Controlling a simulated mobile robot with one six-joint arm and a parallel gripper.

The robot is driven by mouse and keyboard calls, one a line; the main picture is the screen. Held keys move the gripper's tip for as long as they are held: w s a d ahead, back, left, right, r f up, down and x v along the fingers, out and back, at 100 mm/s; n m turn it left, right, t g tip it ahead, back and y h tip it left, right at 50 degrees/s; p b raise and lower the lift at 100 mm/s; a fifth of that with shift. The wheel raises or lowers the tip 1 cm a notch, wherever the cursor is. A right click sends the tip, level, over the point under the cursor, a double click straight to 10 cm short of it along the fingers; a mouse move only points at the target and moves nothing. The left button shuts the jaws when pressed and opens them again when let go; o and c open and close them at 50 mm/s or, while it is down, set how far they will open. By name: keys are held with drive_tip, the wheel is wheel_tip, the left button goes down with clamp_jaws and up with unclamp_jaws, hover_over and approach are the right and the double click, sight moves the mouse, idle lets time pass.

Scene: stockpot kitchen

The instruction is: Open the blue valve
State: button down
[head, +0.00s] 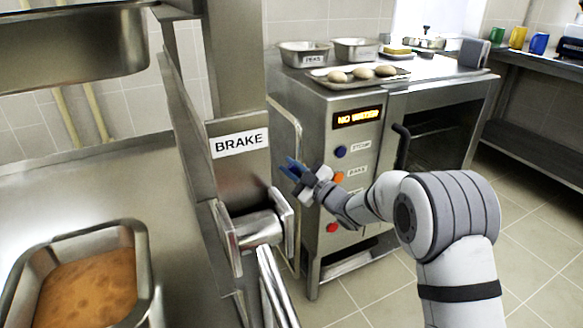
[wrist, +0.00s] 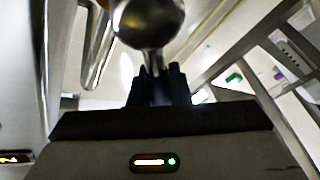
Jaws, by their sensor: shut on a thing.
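My gripper (head: 293,169) is in front of the oven's left side in the head view, beside a thin upright steel tube (head: 298,140). Its dark blue fingers point up and left. In the wrist view my gripper (wrist: 159,78) is shut, with a narrow grey metal part between its fingers. A shiny rounded metal end (wrist: 148,22) shows just beyond the fingertips. I cannot tell whether the held part belongs to it. I cannot make out a blue valve in either view; the fingers may hide it.
The steel oven (head: 370,190) has a "NO WATER" display (head: 358,117) and a blue button (head: 340,151). A plate marked BRAKE (head: 239,142) stands left of my gripper, above a steel roller (head: 257,228). A filled pan (head: 140,270) sits at lower left. The tiled floor at right is clear.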

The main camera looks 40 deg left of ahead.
sight(298, 173)
drive_tip(key=c, duration=1.4)
unclamp_jaws()
drive_tip(key=shift+w, duration=0.1)
drive_tip(key=shift+o, duration=0.2)
drive_tip(key=p+v, duration=0.2)
drive_tip(key=v, duration=0.5)
drive_tip(key=shift+d+f, duration=0.1)
drive_tip(key=shift+d, duration=0.25)
